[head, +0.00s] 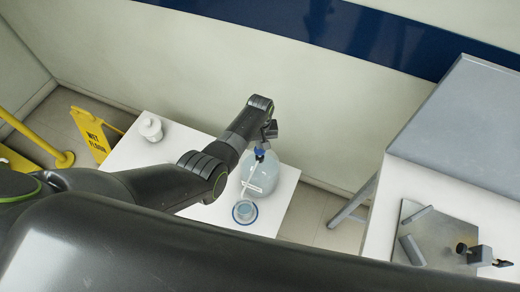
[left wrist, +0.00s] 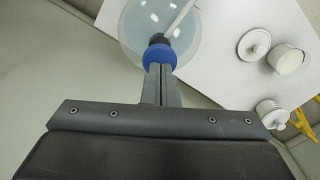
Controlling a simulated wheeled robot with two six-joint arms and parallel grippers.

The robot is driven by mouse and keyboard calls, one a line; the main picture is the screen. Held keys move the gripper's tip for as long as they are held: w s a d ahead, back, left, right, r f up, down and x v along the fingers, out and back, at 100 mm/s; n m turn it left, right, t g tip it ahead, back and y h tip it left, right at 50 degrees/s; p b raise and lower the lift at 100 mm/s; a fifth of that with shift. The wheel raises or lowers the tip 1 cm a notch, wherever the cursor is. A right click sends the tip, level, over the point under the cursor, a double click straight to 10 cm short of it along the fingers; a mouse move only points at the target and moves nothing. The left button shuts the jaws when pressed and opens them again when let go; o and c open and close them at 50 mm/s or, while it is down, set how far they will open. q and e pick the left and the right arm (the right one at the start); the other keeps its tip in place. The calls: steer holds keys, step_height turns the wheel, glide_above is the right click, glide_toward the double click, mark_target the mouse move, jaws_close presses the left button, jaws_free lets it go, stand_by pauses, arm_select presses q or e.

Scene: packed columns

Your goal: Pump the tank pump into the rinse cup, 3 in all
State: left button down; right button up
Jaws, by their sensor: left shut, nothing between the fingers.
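The tank (head: 262,174) is a round, translucent pale-blue vessel on the white table, with a blue pump head (head: 259,153) and a pale spout slanting down toward the cup. The rinse cup (head: 244,209) is small and bluish, on a blue-rimmed base in front of the tank. My left gripper (head: 268,133) is above the pump head. In the left wrist view its fingers (left wrist: 161,72) are together and empty, tips at the blue pump head (left wrist: 159,55); I cannot tell whether they touch. The tank (left wrist: 140,25) is partly hidden there. My right gripper is not in view.
A white lidded jar (head: 150,129) stands at the table's left. A yellow wet-floor sign (head: 91,134) is beyond it. A grey worktop (head: 465,125) and a metal plate with a black-knobbed fixture (head: 437,232) are at right. The wall is close behind the tank.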

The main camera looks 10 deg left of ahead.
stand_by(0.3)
arm_select(q)
step_height(320, 180, up, 3)
steer(key=p, duration=0.2)
steer(key=shift+f+p, duration=0.15)
steer(key=shift+p, duration=0.25)
steer(key=shift+r+p, duration=0.7)
steer(key=shift+r, duration=0.5)
steer(key=shift+a+f, duration=0.1)
